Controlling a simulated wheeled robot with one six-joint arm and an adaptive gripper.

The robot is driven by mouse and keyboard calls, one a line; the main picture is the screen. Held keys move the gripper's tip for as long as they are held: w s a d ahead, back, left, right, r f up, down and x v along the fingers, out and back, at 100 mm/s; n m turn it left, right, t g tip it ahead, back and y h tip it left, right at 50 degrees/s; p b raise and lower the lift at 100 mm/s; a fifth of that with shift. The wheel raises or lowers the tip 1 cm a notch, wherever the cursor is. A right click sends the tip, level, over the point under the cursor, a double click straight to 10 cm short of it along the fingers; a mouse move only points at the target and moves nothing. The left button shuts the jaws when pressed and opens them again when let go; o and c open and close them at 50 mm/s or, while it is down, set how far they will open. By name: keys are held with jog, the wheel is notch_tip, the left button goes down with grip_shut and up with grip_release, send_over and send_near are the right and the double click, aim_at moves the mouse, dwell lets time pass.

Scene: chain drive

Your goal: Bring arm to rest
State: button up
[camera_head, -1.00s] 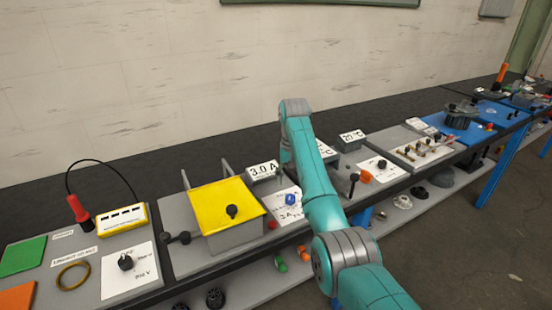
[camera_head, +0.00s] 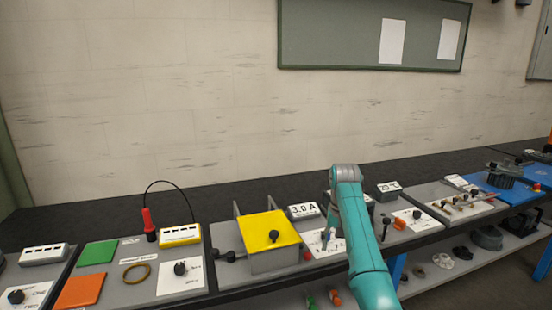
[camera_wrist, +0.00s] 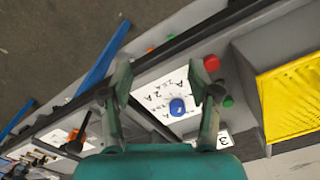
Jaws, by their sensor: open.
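My teal arm with grey joints reaches over the middle of the long bench in the head view. In the wrist view my gripper (camera_wrist: 162,88) is open and empty, its two fingers spread apart. Between and beyond the fingers lies a white dial card with a blue knob (camera_wrist: 177,107). A red button (camera_wrist: 211,62) and a green button (camera_wrist: 228,101) sit just right of the right finger. I cannot tell the height of the fingertips above the card. In the head view the gripper is small and partly hidden by my arm.
A grey box with a yellow lid (camera_head: 268,230) and a 3.0 A display (camera_head: 304,210) stand left of my arm. Farther left are a red-handled probe (camera_head: 149,223) and a green plate (camera_head: 97,252). A 20 °C display (camera_head: 389,190) stands to the right. The wall above is clear below a board (camera_head: 335,35).

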jog(key=s+f+t, duration=0.2)
jog(key=s+f, duration=0.2)
jog(key=f, duration=1)
jog(key=s+f+t, duration=0.1)
jog(key=s+f, duration=0.3)
jog(key=f, duration=0.9)
jog(key=s+f+n+t, duration=0.1)
jog(key=s+f+t, duration=0.1)
jog(key=s+f, duration=0.55)
jog(key=s+f+t, duration=0.2)
jog(key=s+f, duration=0.3)
jog(key=s, duration=0.6)
jog(key=s+r+t, duration=0.2)
jog(key=s+r, duration=0.1)
jog(key=s, duration=0.9)
jog(key=s+r+t, duration=0.2)
jog(key=s+r, duration=0.1)
jog(key=s, duration=0.9)
jog(key=s+r+t, duration=0.2)
jog(key=s+r, duration=0.6)
jog(key=r, duration=0.3)
jog(key=s+r+n+t, duration=0.1)
jog(key=s+r, duration=0.7)
jog(key=r, duration=0.3)
jog(key=shift+r+t, duration=0.35)
jog(key=shift+t, duration=0.05)
